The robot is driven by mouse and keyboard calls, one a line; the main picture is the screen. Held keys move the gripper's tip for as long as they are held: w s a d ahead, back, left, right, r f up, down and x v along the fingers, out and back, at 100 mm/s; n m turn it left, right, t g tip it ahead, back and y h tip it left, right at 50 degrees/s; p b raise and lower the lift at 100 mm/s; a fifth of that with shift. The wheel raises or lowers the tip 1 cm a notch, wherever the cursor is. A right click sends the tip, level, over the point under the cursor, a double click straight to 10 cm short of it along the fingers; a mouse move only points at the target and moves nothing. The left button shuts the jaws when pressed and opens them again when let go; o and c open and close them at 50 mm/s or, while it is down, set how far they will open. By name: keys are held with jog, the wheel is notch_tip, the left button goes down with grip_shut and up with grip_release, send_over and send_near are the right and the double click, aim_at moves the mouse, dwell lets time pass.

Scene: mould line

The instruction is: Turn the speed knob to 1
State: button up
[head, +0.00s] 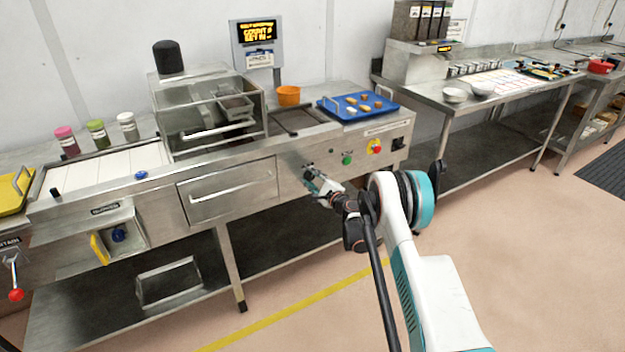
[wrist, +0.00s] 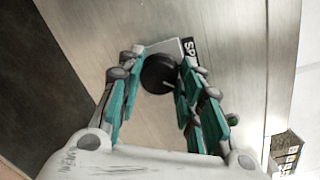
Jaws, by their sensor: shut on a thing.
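The speed knob (wrist: 158,74) is a round black knob on the steel front panel of the machine. A dark label with the letters "SP" (wrist: 190,47) shows beside it in the wrist view; the rest of the label is hidden by a finger. My gripper (wrist: 152,88) has its teal fingers on both sides of the knob and is shut on it. In the head view my gripper (head: 318,183) reaches the panel right of the drawer, and it mostly hides the knob. The knob's setting cannot be read.
A green button (head: 347,159), a red button on yellow (head: 376,147) and a black switch (head: 398,143) sit right of the knob. A blue tray (head: 357,116) with several pieces and an orange cup (head: 288,96) stand above. Open floor lies in front.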

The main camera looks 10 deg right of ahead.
jog(key=n, duration=0.4)
jog(key=shift+a, duration=0.1)
jog(key=shift+n+h, duration=0.4)
jog(key=shift+n, duration=1.6)
jog(key=shift+f, duration=0.1)
jog(key=o, duration=1.1)
jog(key=shift+c, duration=0.2)
jog(key=v, duration=1.2)
